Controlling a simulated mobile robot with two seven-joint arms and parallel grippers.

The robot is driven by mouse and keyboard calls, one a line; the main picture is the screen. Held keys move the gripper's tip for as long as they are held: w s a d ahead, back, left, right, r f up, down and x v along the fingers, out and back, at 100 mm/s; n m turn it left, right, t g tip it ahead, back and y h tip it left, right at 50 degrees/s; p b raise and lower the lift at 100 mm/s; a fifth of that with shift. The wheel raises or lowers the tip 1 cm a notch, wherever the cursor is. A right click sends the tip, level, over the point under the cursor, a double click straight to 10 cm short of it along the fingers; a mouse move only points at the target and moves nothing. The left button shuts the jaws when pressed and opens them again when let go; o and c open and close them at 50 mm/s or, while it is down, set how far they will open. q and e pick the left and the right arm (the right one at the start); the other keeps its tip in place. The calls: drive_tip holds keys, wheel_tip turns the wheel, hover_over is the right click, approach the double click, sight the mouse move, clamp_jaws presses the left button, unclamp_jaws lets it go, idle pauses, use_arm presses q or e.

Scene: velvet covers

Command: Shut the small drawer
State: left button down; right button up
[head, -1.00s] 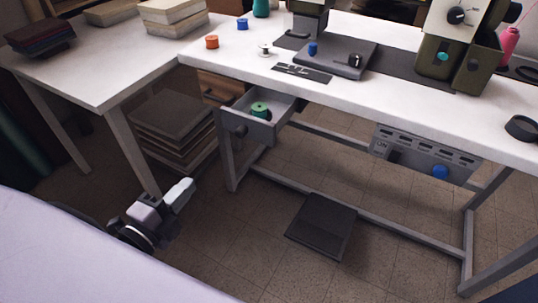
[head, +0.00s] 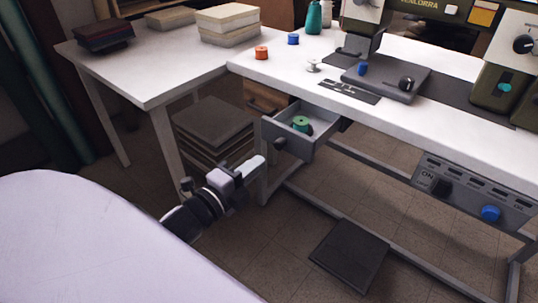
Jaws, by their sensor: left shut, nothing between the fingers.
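The small drawer (head: 300,148) hangs under the white sewing table and stands pulled out. It is grey, with a dark round knob (head: 280,144) on its front. A green spool (head: 301,124) lies inside it. My left gripper (head: 258,167) is shut and empty. In the picture its tips are just left of and below the drawer's knob; I cannot tell whether they touch the drawer front, but they look apart from it. My right gripper is not in view.
The sewing table (head: 400,118) carries a sewing machine (head: 385,75) and loose spools. A control box (head: 470,190) hangs under it at right. A grey pedal (head: 350,256) lies on the floor. Stacked dark boards (head: 212,122) stand left of the drawer. A pale surface (head: 90,240) fills the lower left.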

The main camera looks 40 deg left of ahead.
use_arm(q)
approach(300, 128)
drive_tip(key=shift+s+a+f+b, duration=0.15)
drive_tip(key=shift+s+b, duration=0.2)
drive_tip(key=shift+s, duration=0.65)
drive_tip(key=w, duration=0.8)
drive_tip(key=w+d, duration=0.1)
drive_tip(key=w, duration=0.3)
drive_tip(key=shift+w, duration=0.3)
drive_tip(key=shift+a+r, duration=0.1)
drive_tip(key=shift+r, duration=0.15)
drive_tip(key=shift+s+f, duration=0.15)
drive_tip(key=shift+s, duration=0.25)
drive_tip(key=shift+s+a+f+p, duration=0.1)
drive_tip(key=shift+s+p, duration=0.1)
drive_tip(key=shift+s, duration=0.9)
drive_tip(key=shift+s+a+r+p, duration=0.1)
drive_tip(key=shift+s+p, duration=0.1)
drive_tip(key=shift+s, duration=0.9)
drive_tip(key=shift+s+a+f+p, duration=0.1)
drive_tip(key=shift+s+p, duration=0.1)
drive_tip(key=shift+s, duration=0.9)
